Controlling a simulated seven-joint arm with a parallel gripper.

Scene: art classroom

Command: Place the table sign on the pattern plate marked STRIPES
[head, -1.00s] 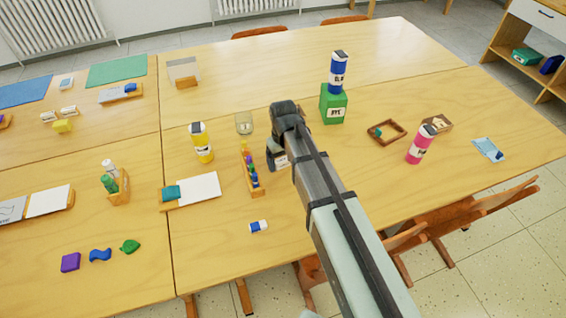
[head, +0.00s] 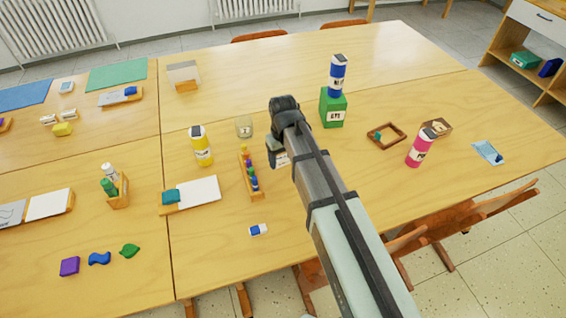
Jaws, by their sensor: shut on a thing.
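My gripper (head: 279,155) hangs over the middle of the near right table, just right of the wooden rack of small bottles. It points down and is seen from behind my arm. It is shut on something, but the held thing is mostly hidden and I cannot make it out. I cannot pick out the table sign for certain; a grey panel on a wooden base (head: 184,76) stands at the back left. No plate marked STRIPES can be read, and my arm covers part of the table.
The wooden rack (head: 250,173) and a yellow bottle (head: 201,146) stand left of my gripper. A blue bottle (head: 338,74) sits on a green box (head: 332,107) behind it. A pink bottle (head: 420,148) and a small wooden tray (head: 386,144) are to the right. The back table is largely clear.

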